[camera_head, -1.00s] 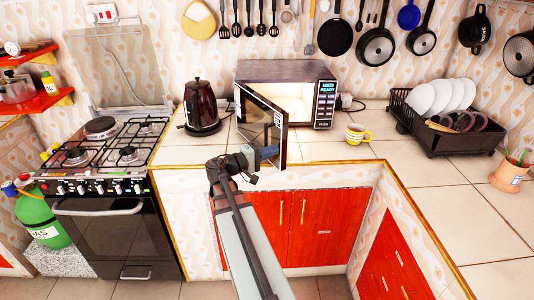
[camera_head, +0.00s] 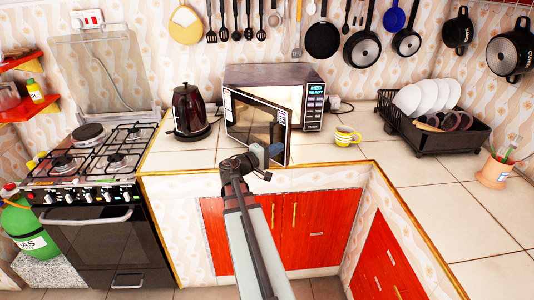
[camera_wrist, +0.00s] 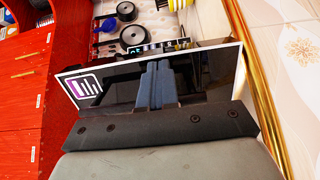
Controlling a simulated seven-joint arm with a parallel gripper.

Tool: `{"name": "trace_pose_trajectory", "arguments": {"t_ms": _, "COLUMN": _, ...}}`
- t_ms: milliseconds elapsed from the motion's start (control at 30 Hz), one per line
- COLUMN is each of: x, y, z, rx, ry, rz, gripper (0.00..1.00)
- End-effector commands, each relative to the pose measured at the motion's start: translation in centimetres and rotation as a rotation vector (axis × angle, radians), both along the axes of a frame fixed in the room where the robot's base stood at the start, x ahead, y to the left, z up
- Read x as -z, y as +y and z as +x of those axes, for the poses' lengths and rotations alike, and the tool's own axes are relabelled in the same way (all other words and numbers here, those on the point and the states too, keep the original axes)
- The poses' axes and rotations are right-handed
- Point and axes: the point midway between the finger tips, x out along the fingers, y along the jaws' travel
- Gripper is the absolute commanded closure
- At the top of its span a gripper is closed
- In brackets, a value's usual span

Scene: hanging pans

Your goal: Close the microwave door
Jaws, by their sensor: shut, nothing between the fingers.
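The microwave (camera_head: 300,78) stands on the counter against the back wall. Its door (camera_head: 245,118), dark glass in a pale frame, is hinged at the left and stands partly open, its free right edge out from the body. My gripper (camera_head: 268,153) is at the outer face of the door, near its lower right part. In the wrist view my fingers (camera_wrist: 157,80) are together, pointing at the dark door panel (camera_wrist: 115,85). I cannot tell whether they touch it.
A dark kettle (camera_head: 188,108) stands just left of the microwave. A yellow striped cup (camera_head: 343,137) sits to its right, and a black dish rack (camera_head: 440,135) with plates is farther right. The stove (camera_head: 85,165) is at the left. Counter between cup and front edge is clear.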

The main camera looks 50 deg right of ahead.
Motion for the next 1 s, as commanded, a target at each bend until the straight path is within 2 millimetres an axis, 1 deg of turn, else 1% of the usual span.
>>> {"name": "trace_pose_trajectory", "arguments": {"t_ms": 33, "x": 0.0, "y": -0.7, "z": -0.5, "rx": -0.038, "ry": 0.0, "rz": -0.001, "gripper": 1.0}}
{"name": "trace_pose_trajectory", "arguments": {"t_ms": 100, "x": 0.0, "y": -1.8, "z": -0.6, "rx": -0.097, "ry": 0.0, "rz": -0.001, "gripper": 1.0}}
{"name": "trace_pose_trajectory", "arguments": {"t_ms": 367, "x": 0.0, "y": -5.9, "z": -0.6, "rx": -0.253, "ry": -0.001, "rz": 0.0, "gripper": 1.0}}
{"name": "trace_pose_trajectory", "arguments": {"t_ms": 533, "x": 0.0, "y": -8.8, "z": -0.4, "rx": -0.338, "ry": 0.001, "rz": -0.001, "gripper": 1.0}}
{"name": "trace_pose_trajectory", "arguments": {"t_ms": 800, "x": 0.0, "y": -14.3, "z": 0.5, "rx": -0.495, "ry": 0.0, "rz": -0.002, "gripper": 1.0}}
{"name": "trace_pose_trajectory", "arguments": {"t_ms": 1000, "x": 0.0, "y": -17.7, "z": 1.6, "rx": -0.569, "ry": 0.0, "rz": 0.001, "gripper": 1.0}}
